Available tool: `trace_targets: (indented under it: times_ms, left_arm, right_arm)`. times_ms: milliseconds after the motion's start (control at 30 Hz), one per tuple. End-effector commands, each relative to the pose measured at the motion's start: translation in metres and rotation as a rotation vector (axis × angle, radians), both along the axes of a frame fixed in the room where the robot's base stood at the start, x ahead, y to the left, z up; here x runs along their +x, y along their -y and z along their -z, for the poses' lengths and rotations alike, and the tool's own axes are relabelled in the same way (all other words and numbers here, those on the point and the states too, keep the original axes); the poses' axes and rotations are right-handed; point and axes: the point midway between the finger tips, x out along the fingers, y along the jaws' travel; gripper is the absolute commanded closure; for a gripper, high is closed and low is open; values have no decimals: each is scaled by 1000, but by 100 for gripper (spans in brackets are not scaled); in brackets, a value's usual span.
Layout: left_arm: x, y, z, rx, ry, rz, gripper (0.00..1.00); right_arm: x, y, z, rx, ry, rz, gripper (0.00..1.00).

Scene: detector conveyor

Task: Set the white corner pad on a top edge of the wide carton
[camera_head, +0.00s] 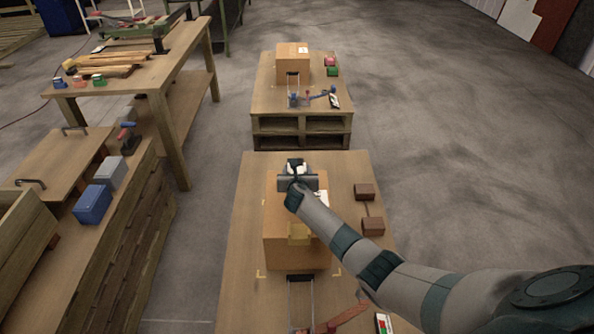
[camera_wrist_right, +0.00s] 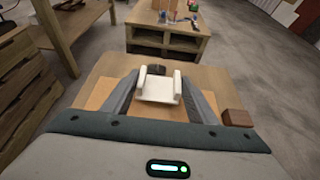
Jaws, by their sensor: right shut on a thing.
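The wide carton (camera_head: 283,250) stands on the near wooden table, partly covered by my right arm. The white corner pad (camera_wrist_right: 159,86) is between the two grey fingers of my right gripper (camera_wrist_right: 161,92) in the right wrist view. In the head view the pad (camera_head: 297,166) shows as a small white shape at the far side of the carton's top, with my right gripper (camera_head: 297,177) shut on it. The carton's top (camera_wrist_right: 140,128) lies below the fingers in the wrist view. I cannot tell whether the pad touches the carton. My left gripper is not in view.
Two brown blocks (camera_head: 364,191) lie on the near table (camera_head: 240,225) right of the carton. A strap tool (camera_head: 345,316) lies at its front. Beyond is a pallet table (camera_head: 262,100) with another carton (camera_head: 293,62).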

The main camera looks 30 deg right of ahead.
Motion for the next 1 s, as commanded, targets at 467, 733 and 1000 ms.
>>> trace_targets:
  times_ms: [467,733,1000]
  left_arm:
    - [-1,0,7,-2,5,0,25]
    - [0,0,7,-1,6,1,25]
    - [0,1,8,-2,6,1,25]
  right_arm:
    - [0,0,10,0,1,0,71]
    - [0,0,10,0,1,0,26]
    - [0,0,12,0,0,0,26]
